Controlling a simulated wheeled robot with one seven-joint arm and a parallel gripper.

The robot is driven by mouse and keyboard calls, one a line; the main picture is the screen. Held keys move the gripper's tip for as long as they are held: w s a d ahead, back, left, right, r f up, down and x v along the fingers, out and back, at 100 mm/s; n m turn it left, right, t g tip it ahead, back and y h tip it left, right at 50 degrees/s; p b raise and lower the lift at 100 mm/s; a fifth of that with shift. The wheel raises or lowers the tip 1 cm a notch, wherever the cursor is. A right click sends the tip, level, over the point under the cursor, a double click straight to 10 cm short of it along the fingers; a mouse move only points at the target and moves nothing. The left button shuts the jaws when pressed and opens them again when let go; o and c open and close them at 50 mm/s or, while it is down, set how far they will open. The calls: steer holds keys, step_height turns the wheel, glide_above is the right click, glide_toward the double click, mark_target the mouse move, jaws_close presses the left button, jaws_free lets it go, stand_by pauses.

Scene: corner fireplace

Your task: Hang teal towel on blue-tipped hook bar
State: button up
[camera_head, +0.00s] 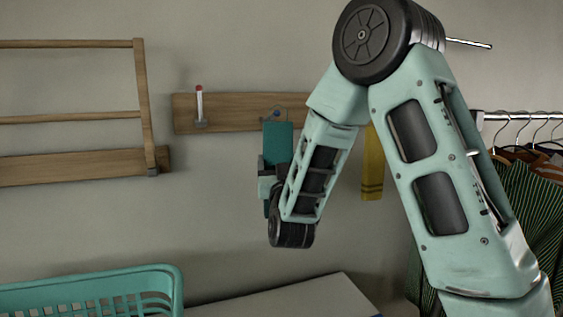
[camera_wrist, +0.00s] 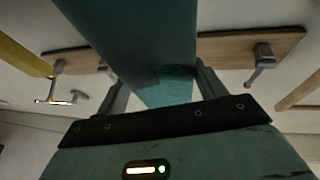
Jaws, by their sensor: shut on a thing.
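The teal towel (camera_head: 278,141) hangs upright in front of the wooden hook bar (camera_head: 240,112). My gripper (camera_head: 272,172) is shut on it below its top edge. The blue tip (camera_head: 277,113) of a hook shows just above the towel, with a thin grey loop shape around it; I cannot tell whether the loop is over the hook. In the wrist view the towel (camera_wrist: 140,45) runs between my two fingers (camera_wrist: 160,92) and hides the blue-tipped hook. The bar (camera_wrist: 225,48) shows behind it.
A red-tipped hook (camera_head: 199,105) stands left of the towel, and a yellow towel (camera_head: 372,165) hangs to the right, partly behind my arm. A wooden rack (camera_head: 75,118), a teal basket (camera_head: 90,290), a pale surface (camera_head: 300,298) and a clothes rail (camera_head: 520,116) surround the area.

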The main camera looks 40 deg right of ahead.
steer(key=shift+w+d+p, duration=0.3)
steer(key=shift+w+p, duration=0.15)
steer(key=shift+w, duration=0.4)
steer(key=w+b, duration=0.1)
steer(key=w+f+b, duration=0.1)
steer(key=w, duration=0.1)
steer(key=w+d+f+b, duration=0.1)
steer(key=b, duration=0.1)
steer(key=shift+w+d+f, duration=0.1)
steer(key=shift+w+f, duration=0.1)
steer(key=shift+w, duration=0.15)
steer(key=shift+b, duration=0.5)
stand_by(0.6)
steer(key=o, duration=1.2)
steer(key=shift+c, duration=0.2)
